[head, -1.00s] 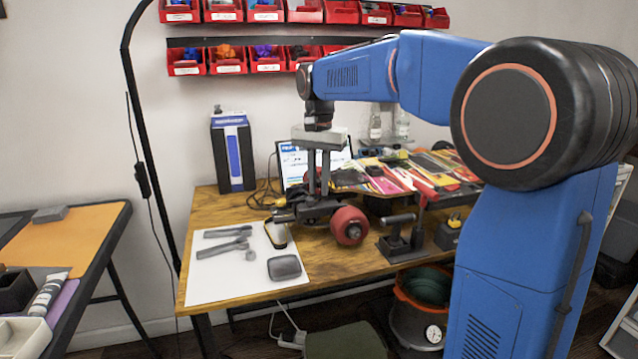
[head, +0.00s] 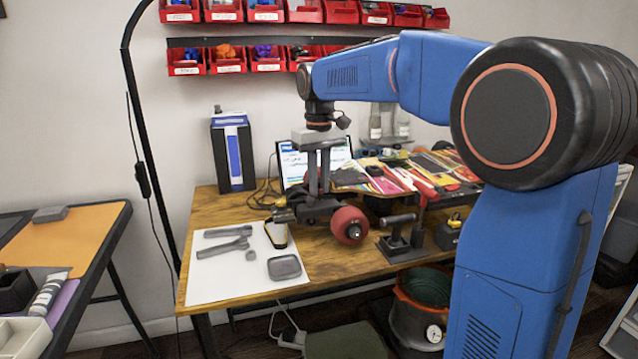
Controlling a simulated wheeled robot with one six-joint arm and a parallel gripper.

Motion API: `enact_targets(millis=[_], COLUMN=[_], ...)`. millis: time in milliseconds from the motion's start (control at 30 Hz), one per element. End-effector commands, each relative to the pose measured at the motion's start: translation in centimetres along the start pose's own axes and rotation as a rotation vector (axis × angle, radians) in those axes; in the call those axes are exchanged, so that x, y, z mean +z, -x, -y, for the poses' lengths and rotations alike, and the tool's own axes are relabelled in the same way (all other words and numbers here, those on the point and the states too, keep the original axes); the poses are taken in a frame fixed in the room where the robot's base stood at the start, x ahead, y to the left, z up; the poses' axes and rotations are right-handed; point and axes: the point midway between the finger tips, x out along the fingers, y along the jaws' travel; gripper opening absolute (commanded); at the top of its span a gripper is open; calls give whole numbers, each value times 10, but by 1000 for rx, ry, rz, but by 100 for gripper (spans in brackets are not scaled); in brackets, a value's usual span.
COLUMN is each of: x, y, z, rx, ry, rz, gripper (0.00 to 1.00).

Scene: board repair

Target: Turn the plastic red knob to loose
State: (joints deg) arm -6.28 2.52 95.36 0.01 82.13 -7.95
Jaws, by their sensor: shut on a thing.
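My gripper (head: 314,192) points straight down over the wooden table, at a dark metal assembly (head: 322,208) beside a red wheel (head: 349,225). Its two fingers are shut on a small part at the top of this assembly. The fingers and the assembly hide that part, so I cannot make out its colour or shape. I see no red knob clearly. The red wheel sits just right of the fingertips, at the assembly's near end, and the fingers do not hold it.
The wooden table (head: 200,213) carries a white sheet (head: 225,275) with grey tools and a grey block (head: 284,267). A dark stand with a red upright (head: 421,212) is right of the wheel. A laptop (head: 293,163) and a colourful board (head: 385,178) are behind.

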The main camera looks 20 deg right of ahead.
Motion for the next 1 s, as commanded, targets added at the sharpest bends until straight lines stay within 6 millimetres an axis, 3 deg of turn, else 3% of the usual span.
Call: enact_targets(millis=[500, 1000], x=[0, 0], y=[0, 0], z=[0, 0], rx=[1, 1], ry=[416, 551], rz=[-1, -1], gripper=[0, 0])
